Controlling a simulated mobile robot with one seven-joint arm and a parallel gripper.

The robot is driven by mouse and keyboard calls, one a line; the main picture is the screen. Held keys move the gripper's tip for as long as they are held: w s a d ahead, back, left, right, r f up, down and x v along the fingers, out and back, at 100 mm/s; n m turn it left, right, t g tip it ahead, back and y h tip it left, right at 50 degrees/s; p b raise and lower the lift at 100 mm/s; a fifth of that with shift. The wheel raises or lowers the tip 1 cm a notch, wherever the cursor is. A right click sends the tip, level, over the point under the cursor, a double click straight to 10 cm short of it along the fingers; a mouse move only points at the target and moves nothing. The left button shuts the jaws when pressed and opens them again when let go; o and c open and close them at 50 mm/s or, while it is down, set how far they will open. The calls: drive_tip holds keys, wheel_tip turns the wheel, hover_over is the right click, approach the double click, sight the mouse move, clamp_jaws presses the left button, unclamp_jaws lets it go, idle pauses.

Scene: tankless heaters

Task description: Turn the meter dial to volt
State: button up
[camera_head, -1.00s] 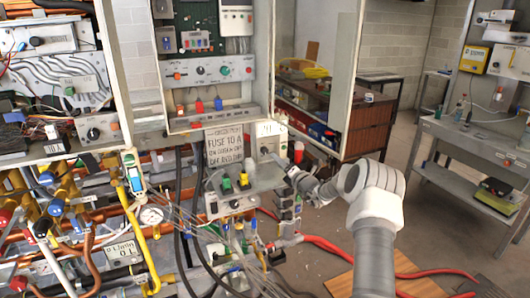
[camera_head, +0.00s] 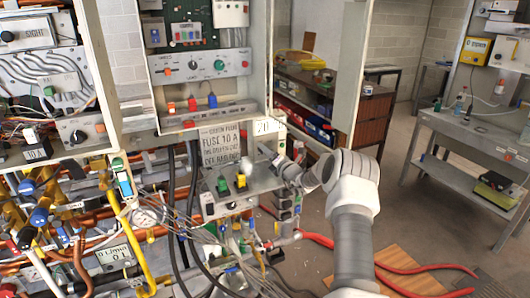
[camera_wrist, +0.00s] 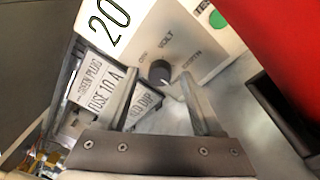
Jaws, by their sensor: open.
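The meter is a pale box with the number 20 on its display, seen tilted in the wrist view (camera_wrist: 190,40). Its black dial (camera_wrist: 160,71) sits on the front face, with the labels OFF, VOLT and EARTH around it. A light pointer mark shows at the knob's lower edge; I cannot tell exactly which label it matches. My gripper (camera_wrist: 162,95) is open, its two fingers spread on either side of the dial in the picture. I cannot tell whether they touch it. In the head view the meter (camera_head: 268,127) is partly hidden by my gripper (camera_head: 272,158).
A FUSE 10 A sign (camera_head: 218,145) stands left of the meter. A green button (camera_wrist: 217,18) is on the meter's face. A red surface (camera_wrist: 275,40) fills the wrist view's upper right. A shelf with colored plugs (camera_head: 240,182) lies below.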

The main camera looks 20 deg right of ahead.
clamp_jaws()
idle(0.3)
